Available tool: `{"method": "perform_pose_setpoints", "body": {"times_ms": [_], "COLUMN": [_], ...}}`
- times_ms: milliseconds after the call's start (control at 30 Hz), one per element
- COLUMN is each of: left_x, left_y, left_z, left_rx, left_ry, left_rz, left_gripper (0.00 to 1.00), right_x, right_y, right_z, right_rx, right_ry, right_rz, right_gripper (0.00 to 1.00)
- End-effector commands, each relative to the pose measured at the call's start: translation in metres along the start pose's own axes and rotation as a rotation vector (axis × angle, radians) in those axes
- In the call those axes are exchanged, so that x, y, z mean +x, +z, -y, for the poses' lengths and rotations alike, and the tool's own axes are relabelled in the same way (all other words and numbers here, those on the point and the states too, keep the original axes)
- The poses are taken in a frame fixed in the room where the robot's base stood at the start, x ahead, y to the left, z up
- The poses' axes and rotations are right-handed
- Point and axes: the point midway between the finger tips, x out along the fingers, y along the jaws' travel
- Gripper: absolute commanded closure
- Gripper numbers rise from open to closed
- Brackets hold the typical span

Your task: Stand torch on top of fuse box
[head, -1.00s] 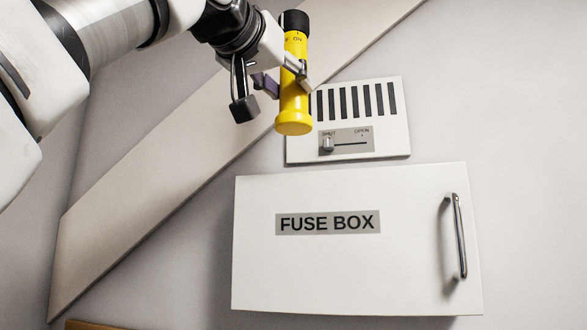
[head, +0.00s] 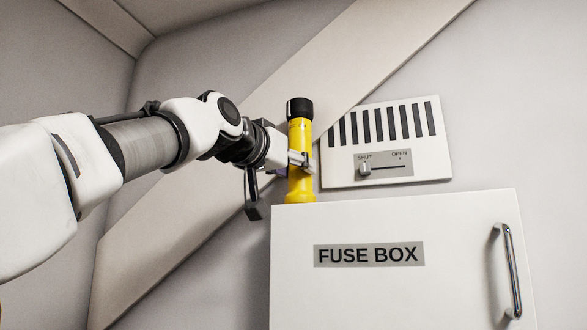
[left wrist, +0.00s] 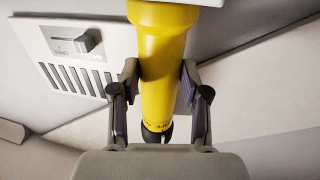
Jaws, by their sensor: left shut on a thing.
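The torch (head: 300,135) is yellow with a black cap at its upper end. It is upright, with its lower end at the top edge of the fuse box, near the box's left corner. I cannot tell whether it touches the top. My left gripper (head: 302,160) is shut around the torch's body. In the left wrist view the torch (left wrist: 163,60) runs between the two fingers (left wrist: 160,88). The fuse box (head: 400,290) is a white wall box with a grey label and a metal handle at its right. My right gripper is not in view.
A white vent plate (head: 430,165) with dark slots and a SHUT/OPEN slider (head: 366,169) is on the wall just above the fuse box, right of the torch. A sloping beam (head: 200,210) crosses the wall behind my left arm.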

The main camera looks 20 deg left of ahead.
Motion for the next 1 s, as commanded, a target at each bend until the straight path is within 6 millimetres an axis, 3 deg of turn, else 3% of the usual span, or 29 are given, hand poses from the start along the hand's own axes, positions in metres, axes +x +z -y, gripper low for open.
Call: {"method": "perform_pose_setpoints", "body": {"times_ms": [33, 67, 100, 133, 500, 567, 667, 800, 1000], "left_x": [0.000, 0.000, 0.000, 0.000, 0.000, -0.004, -0.017, -0.053, -0.102], "left_y": [0.003, 0.004, 0.002, 0.002, -0.004, 0.004, 0.008, 0.011, 0.005], "left_z": [0.000, 0.000, 0.000, 0.000, 0.000, 0.000, 0.000, 0.000, 0.000], "left_rx": [0.000, 0.000, 0.000, 0.000, 0.000, 0.001, 0.002, 0.001, 0.000], "left_ry": [0.000, 0.000, 0.000, 0.000, 0.000, 0.002, 0.002, -0.001, 0.000], "left_rz": [-0.001, 0.000, 0.001, 0.001, 0.001, -0.001, -0.004, -0.007, -0.003], "left_gripper": [1.00, 0.51, 0.37, 0.30, 0.30, 0.30, 0.30, 0.30, 0.30], "right_x": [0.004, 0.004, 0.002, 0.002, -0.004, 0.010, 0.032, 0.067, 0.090], "right_y": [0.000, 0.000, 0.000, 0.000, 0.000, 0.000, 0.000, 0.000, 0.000], "right_z": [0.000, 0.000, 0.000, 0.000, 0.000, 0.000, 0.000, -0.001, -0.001], "right_rx": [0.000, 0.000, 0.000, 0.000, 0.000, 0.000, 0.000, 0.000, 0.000], "right_ry": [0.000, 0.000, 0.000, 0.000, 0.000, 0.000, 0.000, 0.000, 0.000], "right_rz": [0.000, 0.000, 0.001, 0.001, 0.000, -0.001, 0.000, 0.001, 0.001], "right_gripper": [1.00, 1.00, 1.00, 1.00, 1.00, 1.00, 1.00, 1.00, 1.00]}}
